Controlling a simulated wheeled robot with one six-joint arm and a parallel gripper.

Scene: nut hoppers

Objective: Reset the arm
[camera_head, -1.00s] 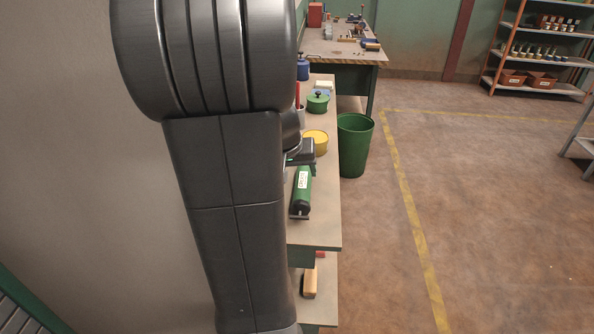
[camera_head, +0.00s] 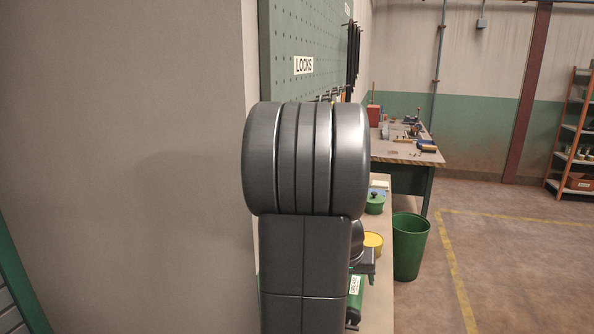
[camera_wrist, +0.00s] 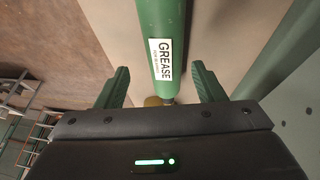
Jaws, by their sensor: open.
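My gripper (camera_wrist: 162,90) is open in the wrist view, its two green fingers spread apart with nothing held between them. A green cylinder labelled GREASE (camera_wrist: 161,25) appears beyond the fingers, in line with the gap; I cannot tell how far off it is. In the head view, my dark arm fills the middle and hides most of the bench behind it. Part of the green grease cylinder (camera_head: 355,300) shows at the arm's right edge.
A yellow tin (camera_head: 373,240) and a green pot (camera_head: 375,204) stand on the bench (camera_head: 378,300). A green bin (camera_head: 410,248) stands on the floor beside it. A workbench (camera_head: 405,160) is farther back. A LOCKS pegboard (camera_head: 300,40) hangs above. Open floor lies right.

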